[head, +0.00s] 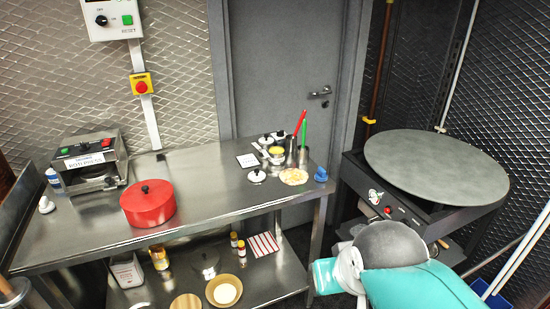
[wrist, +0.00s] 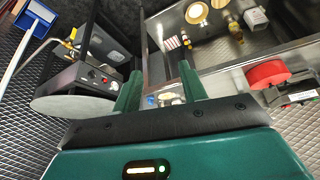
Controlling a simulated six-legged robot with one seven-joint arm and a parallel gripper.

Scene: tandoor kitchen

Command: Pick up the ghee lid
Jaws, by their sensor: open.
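A white lid with a black knob (head: 257,176) lies on the steel counter, left of the flatbread, and looks like the ghee lid. Behind it stands an open pot with yellow contents (head: 277,154), probably the ghee. Two more pots with black-knobbed lids (head: 266,141) stand beside it. My gripper (wrist: 160,82) shows in the wrist view with its two green fingers apart and nothing held. In the head view my arm is at the lower right, off the counter and well away from the lid; its fingertips are not clear there. I cannot make out the lid in the wrist view.
A flatbread (head: 293,176), a blue object (head: 321,174) and steel holders with red and green handles (head: 303,156) crowd the counter's right end. A round griddle (head: 436,160) stands right.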

